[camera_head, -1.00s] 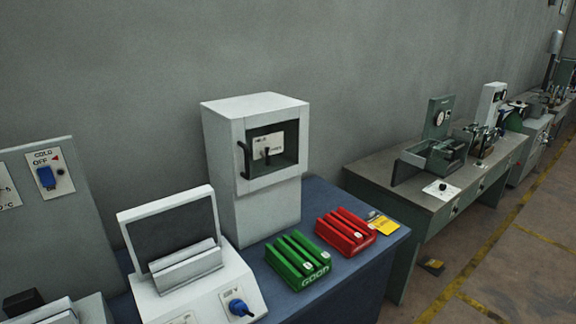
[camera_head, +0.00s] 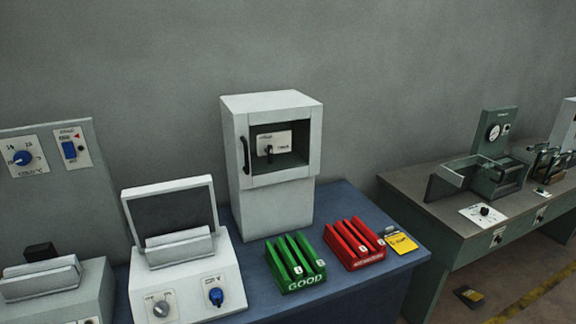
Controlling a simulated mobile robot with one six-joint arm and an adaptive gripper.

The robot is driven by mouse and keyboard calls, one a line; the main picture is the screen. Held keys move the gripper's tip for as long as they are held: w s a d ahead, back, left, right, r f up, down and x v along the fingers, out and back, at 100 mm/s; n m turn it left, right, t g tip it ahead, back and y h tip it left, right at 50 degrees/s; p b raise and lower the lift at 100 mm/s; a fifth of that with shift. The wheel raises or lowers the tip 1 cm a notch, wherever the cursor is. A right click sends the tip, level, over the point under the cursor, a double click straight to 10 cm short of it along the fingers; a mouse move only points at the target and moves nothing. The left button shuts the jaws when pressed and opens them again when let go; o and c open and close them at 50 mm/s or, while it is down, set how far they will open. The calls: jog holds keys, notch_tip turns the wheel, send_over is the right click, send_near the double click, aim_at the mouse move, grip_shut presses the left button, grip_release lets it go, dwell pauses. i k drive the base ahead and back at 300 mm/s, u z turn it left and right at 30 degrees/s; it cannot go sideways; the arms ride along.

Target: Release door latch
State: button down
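A white cabinet (camera_head: 270,205) stands upright on the blue bench, near the wall. Its upper part has a framed door (camera_head: 237,142) with a dark window and a black vertical handle (camera_head: 244,155) on the left side; the door looks shut. Behind or in the window is a pale plate (camera_head: 274,140) with a small dark lever (camera_head: 270,151), which may be the latch. The lettering on the plate is too small to read. My gripper is not in view.
A green tray (camera_head: 297,284) marked GOOD and a red tray (camera_head: 355,263) stand in front of the cabinet. A white device with a screen (camera_head: 176,213) is to its left. A grey panel with switches (camera_head: 50,185) is far left. A green-grey table (camera_head: 432,215) stands right.

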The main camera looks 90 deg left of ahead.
aim_at(269, 150)
jog(key=u, duration=0.1)
jog(key=i, duration=0.25)
jog(key=z, duration=0.4)
jog(key=k, duration=0.15)
jog(key=u, duration=3.25)
jog(key=i, duration=0.85)
jog(key=u, duration=0.05)
